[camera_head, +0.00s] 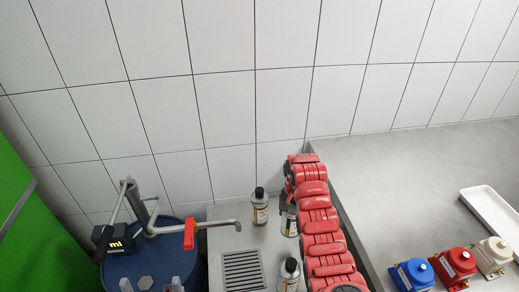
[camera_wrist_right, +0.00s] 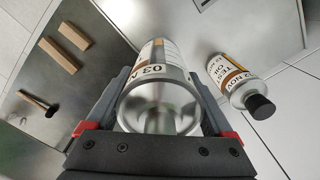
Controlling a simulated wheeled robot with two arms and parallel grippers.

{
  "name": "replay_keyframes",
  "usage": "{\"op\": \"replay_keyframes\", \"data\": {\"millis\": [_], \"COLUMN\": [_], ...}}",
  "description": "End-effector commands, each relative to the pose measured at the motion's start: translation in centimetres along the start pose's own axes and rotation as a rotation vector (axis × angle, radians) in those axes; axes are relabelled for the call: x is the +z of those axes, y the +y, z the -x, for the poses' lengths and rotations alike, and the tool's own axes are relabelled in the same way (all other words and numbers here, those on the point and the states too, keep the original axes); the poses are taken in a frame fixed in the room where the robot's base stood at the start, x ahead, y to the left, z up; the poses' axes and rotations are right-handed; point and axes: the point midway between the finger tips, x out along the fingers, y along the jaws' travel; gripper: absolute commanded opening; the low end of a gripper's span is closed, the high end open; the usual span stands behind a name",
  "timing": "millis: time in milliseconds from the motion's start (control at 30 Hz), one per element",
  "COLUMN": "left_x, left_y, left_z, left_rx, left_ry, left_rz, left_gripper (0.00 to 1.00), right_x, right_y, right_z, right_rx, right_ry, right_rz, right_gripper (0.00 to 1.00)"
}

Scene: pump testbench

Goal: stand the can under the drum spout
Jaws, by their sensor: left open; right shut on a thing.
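The blue drum (camera_head: 140,270) stands at lower left, with a pump whose grey spout (camera_head: 222,224) reaches right towards a slotted drain grate (camera_head: 243,270). My right gripper (camera_head: 287,200) is shut on a silver can (camera_head: 289,225), right of the spout tip and apart from it. In the right wrist view the held can (camera_wrist_right: 160,100) sits between the fingers (camera_wrist_right: 160,78), one shiny round end facing the camera. My left gripper (camera_head: 152,285) is open above the drum at the bottom edge, only its fingertips showing. I see nothing between them.
A capped can (camera_head: 260,208) stands behind the spout; another (camera_head: 289,275) stands right of the grate. A capped can (camera_wrist_right: 240,83) is close beside the right gripper. Wooden blocks (camera_wrist_right: 65,45) lie clear. Coloured units (camera_head: 455,264) and a white tray (camera_head: 492,215) are on the right bench.

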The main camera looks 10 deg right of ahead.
Motion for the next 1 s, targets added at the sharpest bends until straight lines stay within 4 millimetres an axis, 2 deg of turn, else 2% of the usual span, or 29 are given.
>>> {"op": "replay_keyframes", "data": {"millis": [167,200,400,767,800,833,1000], "left_x": [0.0,-0.3,-1.1,-1.9,-1.7,-1.6,-1.4], "left_y": [0.0,-0.1,-0.3,-0.6,-0.5,-0.5,-0.4], "left_z": [-0.1,-1.8,-6.2,-11.5,-9.9,-9.3,-8.2], "left_rx": [0.0,0.0,0.0,0.0,0.0,0.0,0.0], "left_ry": [0.0,-0.001,0.0,0.0,0.001,0.0,0.0], "left_rz": [0.0,0.0,0.0,0.0,0.0,0.0,0.0], "left_gripper": [1.0,1.0,1.0,1.0,1.0,1.0,1.0], "right_x": [-0.2,-0.1,0.0,0.0,-0.1,-0.1,-0.2], "right_y": [-0.1,-0.1,0.0,0.0,-0.7,-1.1,-2.6], "right_z": [3.4,5.0,9.7,15.0,14.0,14.0,15.1], "right_rx": [-0.006,-0.003,-0.001,-0.001,-0.003,-0.003,-0.002], "right_ry": [0.007,0.003,0.001,0.001,0.001,0.002,0.001], "right_rz": [-0.001,0.0,0.0,0.0,0.019,0.036,0.112], "right_gripper": [0.0,0.0,0.0,0.0,0.0,0.0,0.0]}}
